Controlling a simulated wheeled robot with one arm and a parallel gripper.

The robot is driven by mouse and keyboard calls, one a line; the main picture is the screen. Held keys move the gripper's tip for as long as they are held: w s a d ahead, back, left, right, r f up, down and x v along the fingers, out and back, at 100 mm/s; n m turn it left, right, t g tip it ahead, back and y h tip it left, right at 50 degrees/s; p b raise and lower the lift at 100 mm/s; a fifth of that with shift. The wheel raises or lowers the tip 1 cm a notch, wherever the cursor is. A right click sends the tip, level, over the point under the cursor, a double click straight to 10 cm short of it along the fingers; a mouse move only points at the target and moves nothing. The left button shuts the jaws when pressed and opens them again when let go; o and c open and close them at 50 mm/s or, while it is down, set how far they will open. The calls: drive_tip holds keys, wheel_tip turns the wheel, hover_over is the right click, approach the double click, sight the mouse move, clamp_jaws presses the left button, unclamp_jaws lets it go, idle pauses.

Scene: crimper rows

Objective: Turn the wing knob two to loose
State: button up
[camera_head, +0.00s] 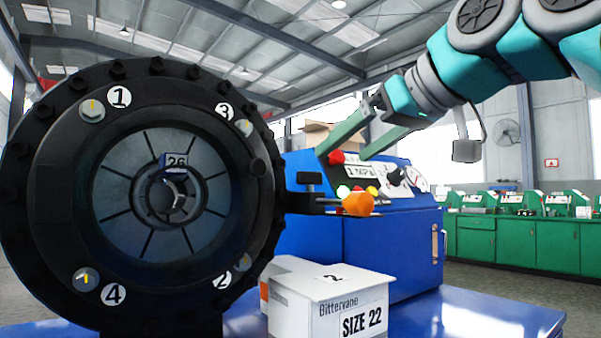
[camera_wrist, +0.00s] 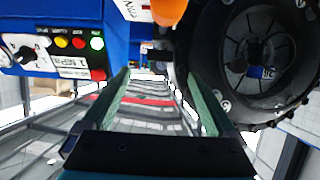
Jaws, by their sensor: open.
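The round black crimper head (camera_head: 45,190) fills the left of the head view, with numbered knobs around its face. Wing knob two (camera_head: 240,264) is at the lower right, beside the white label 2 (camera_head: 222,279). Its small wing is yellowish, and its exact angle is hard to read. In the wrist view the open fingers (camera_wrist: 155,75) point past the crimper head (camera_wrist: 205,60), which appears upside down at the right.
Knobs one (camera_head: 92,110), three (camera_head: 244,127) and four (camera_head: 86,280) sit on the same face. An orange part (camera_head: 358,203) juts out at the right. A white SIZE 22 box (camera_head: 310,300) stands below it, near knob two. The blue cabinet (camera_head: 390,240) stands behind.

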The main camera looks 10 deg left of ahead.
sight(312, 175)
drive_tip(key=shift+w+a+f, duration=0.15)
drive_tip(key=shift+w+a, duration=0.2)
drive_tip(key=shift+a, duration=0.1)
drive_tip(key=x, duration=0.7)
drive_tip(key=shift+b, duration=0.35)
drive_tip(key=c, duration=1.4)
